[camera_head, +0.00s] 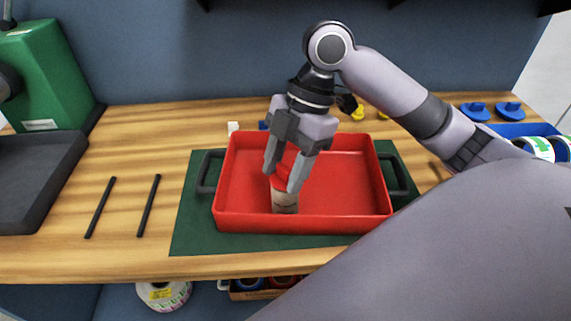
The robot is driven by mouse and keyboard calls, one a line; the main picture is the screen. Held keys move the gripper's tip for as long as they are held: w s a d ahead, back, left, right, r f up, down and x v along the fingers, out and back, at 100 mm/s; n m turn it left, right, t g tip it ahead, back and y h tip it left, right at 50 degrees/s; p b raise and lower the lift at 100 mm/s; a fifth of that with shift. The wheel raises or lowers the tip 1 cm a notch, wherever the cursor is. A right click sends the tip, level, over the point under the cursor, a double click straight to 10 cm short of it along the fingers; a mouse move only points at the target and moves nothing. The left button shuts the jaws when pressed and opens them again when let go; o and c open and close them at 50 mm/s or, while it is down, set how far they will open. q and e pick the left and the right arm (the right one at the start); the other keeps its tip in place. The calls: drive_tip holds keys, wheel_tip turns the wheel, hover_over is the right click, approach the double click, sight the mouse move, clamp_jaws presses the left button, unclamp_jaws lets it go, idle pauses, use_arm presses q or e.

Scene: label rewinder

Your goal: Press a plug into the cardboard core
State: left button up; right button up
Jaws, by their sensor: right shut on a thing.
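The cardboard core (285,202) stands upright in the front part of the red tray (350,221), a short brown tube. A red plug (284,183) sits at the top of the core, between my gripper's fingers. My right gripper (284,180) points down into the tray and is shut on the red plug. The plug appears to touch the core's top, but I cannot tell how deep it sits. My left gripper is not in view.
The tray has dark handles and stands on a green mat (190,225). Two black rods (149,205) lie to the left. A green machine (45,75) with a dark tray (40,175) stands at far left. Blue plugs (474,112) and a blue bin (535,130) are at right.

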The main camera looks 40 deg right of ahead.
drive_tip(key=shift+s+f, duration=0.1)
drive_tip(key=shift+f, duration=0.45)
idle(0.6)
drive_tip(key=shift+c, duration=0.4)
drive_tip(key=o, duration=1.2)
drive_tip(key=shift+f, duration=0.1)
drive_tip(key=shift+c, duration=0.2)
drive_tip(key=shift+d+r, duration=0.1)
drive_tip(key=shift+r, duration=0.3)
drive_tip(key=p+v, duration=0.1)
drive_tip(key=v, duration=0.5)
drive_tip(key=shift+r, duration=0.3)
